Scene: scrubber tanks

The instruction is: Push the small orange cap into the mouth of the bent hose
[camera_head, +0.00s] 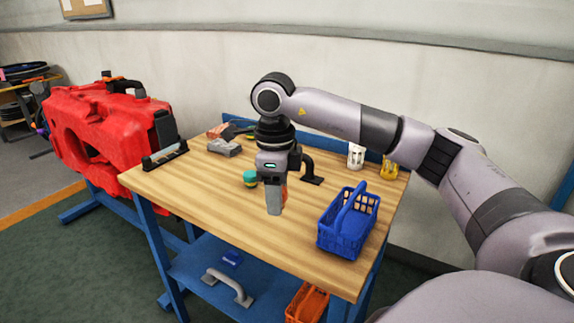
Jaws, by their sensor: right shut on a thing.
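My right gripper (274,208) points down over the middle of the wooden table. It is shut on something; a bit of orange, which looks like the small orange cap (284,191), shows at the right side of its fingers. The fingers hide most of it. The bent hose (308,165), a black elbow on a dark base, stands on the table just behind and to the right of the gripper. I cannot make out its mouth clearly. The cap and hose look apart. My left gripper is not in view.
A blue basket (348,222) stands at the table's right front. A teal-topped round thing (250,179) sits just left of the gripper. A white cup (355,156) and a yellow one (389,169) stand at the back right. The table's (205,200) left front is clear.

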